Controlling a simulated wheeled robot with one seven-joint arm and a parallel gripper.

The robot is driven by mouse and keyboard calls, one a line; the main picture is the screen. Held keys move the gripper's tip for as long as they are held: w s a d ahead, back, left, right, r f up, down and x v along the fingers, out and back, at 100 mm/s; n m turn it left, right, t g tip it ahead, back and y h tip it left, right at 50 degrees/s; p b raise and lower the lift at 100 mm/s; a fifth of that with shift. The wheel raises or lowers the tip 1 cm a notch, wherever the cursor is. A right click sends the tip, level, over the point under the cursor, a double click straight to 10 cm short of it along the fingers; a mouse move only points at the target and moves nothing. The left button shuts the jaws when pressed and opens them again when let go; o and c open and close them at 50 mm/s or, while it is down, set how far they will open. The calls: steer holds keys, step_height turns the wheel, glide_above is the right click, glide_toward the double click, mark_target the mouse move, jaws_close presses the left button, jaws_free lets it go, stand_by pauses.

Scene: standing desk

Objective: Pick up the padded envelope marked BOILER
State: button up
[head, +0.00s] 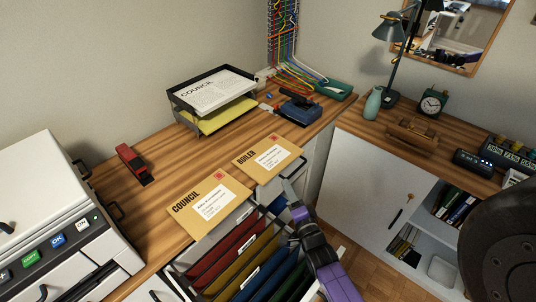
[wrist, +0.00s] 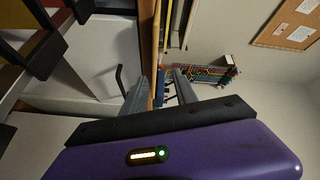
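The tan padded envelope marked BOILER (head: 272,166) lies on the wooden desk near its front edge, with a white label and a red stamp. A similar envelope marked COUNCIL (head: 193,223) lies to its left. My gripper (head: 288,187) is just off the near edge of the BOILER envelope. In the wrist view, its two grey fingers (wrist: 168,88) are apart, with a thin tan-brown strip running up between them. I cannot tell whether this strip is the envelope or the desk edge, or whether the fingers touch it.
An open drawer of coloured folders (head: 235,250) is below the desk edge, left of my gripper. A two-tier paper tray (head: 178,98), red stapler (head: 134,165) and blue punch (head: 300,110) stand on the desk. A printer (head: 62,225) is at left; a white cabinet (head: 365,185) is at right.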

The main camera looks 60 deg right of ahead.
steer(key=w+d+f+m+g+b, duration=0.1)
steer(key=w+d+m, duration=0.3)
steer(key=d, duration=0.7)
steer(key=shift+w+f+h+b, duration=0.2)
steer(key=shift+w+h+b, duration=0.2)
steer(key=shift+w+b, duration=0.4)
steer(key=shift+s, duration=0.15)
jaws_close()
